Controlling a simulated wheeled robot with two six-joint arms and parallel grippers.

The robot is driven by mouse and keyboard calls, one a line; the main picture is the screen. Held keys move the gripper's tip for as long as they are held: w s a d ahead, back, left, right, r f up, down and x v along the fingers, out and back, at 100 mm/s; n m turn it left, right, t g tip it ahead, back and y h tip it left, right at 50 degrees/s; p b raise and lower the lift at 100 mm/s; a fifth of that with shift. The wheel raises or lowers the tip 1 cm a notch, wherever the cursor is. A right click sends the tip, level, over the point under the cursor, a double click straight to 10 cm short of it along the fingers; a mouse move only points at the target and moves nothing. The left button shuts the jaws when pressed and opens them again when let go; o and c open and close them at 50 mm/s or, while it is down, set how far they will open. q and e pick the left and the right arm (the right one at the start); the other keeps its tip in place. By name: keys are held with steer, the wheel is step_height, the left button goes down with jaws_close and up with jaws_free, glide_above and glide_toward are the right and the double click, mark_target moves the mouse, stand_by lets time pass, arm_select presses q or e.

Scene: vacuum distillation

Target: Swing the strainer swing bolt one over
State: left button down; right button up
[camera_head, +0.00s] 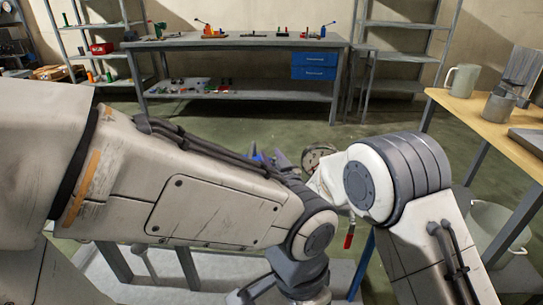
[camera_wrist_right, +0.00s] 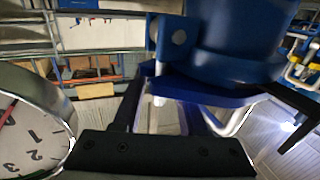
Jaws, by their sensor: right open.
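The strainer's blue body (camera_wrist_right: 240,45) fills the upper right of the right wrist view, with a blue flange or lug under it. A pale bolt-like rod (camera_wrist_right: 159,82) hangs at the flange's left side; I cannot tell for sure that it is swing bolt one. My right gripper (camera_wrist_right: 205,97) is open close below the blue body, with dark fingers to either side and nothing seen held. In the head view the right gripper (camera_head: 283,160) shows small, beside a bit of blue, mostly hidden by my arms. My left arm crosses the foreground; its jaws are not seen.
A round dial gauge (camera_wrist_right: 30,135) is close at the left of the right wrist view. A red handle (camera_head: 349,238) hangs below my right arm. A wooden table (camera_head: 480,112) with a mug stands at right, a white bucket (camera_head: 495,225) under it. A grey workbench (camera_head: 240,41) is at the back.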

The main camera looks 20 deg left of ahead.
steer(key=shift+w+a, duration=0.25)
steer(key=shift+w, duration=0.15)
jaws_close()
